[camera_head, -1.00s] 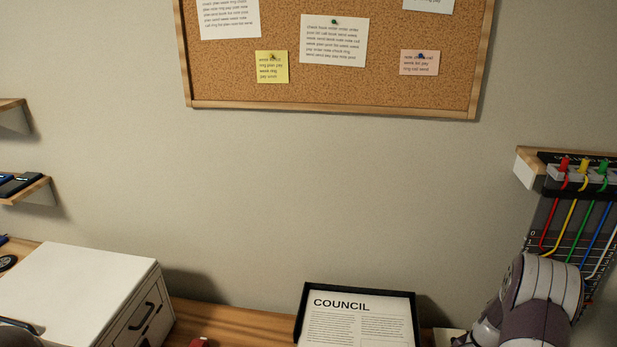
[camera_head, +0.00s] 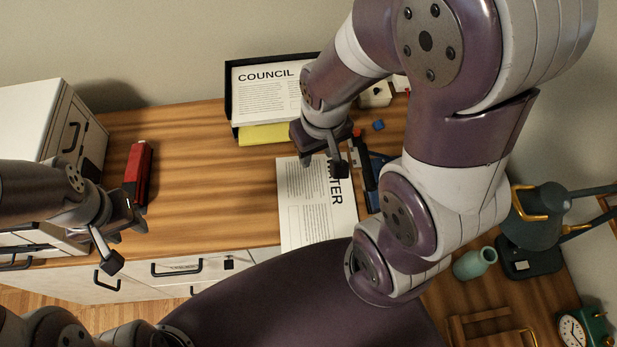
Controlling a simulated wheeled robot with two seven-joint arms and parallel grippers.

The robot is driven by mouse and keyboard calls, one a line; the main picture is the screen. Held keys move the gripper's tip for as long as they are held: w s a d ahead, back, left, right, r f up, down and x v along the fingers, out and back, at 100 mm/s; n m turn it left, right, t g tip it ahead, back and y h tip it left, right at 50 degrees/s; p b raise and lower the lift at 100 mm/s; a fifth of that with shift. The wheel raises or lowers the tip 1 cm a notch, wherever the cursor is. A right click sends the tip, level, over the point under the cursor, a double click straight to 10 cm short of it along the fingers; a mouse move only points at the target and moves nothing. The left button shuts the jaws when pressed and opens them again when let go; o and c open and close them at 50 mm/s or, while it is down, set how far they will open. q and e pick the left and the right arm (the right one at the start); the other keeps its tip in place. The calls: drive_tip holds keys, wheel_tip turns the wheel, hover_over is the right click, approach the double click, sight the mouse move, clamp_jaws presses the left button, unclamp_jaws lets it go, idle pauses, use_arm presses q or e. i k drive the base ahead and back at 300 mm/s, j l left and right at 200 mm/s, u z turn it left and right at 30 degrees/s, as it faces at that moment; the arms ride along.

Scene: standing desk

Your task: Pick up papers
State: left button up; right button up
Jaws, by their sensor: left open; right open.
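A white printed paper (camera_head: 300,225) lies on the desk at the front middle, its large heading ending in "TER" and partly covered by my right gripper. Another white paper headed "COUNCIL" (camera_head: 262,98) sits in a black tray (camera_head: 229,85) at the back, with a yellow sheet (camera_head: 265,134) showing at its front. My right gripper (camera_head: 323,168) is open, pointing down over the upper part of the front paper; whether it touches the paper I cannot tell. My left gripper (camera_head: 124,240) is open and empty at the desk's left front edge.
A red stapler-like object (camera_head: 138,172) lies left, beside a white drawer box (camera_head: 50,125). A blue cube (camera_head: 379,125) lies right of the tray. The desk's left middle is clear.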

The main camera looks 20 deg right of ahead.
sight(315, 206)
drive_tip(key=k+j+z, duration=0.1)
drive_tip(key=z, duration=0.3)
drive_tip(key=k+z, duration=0.25)
drive_tip(key=z, duration=0.2)
drive_tip(key=k+z, duration=0.15)
drive_tip(key=z, duration=0.6)
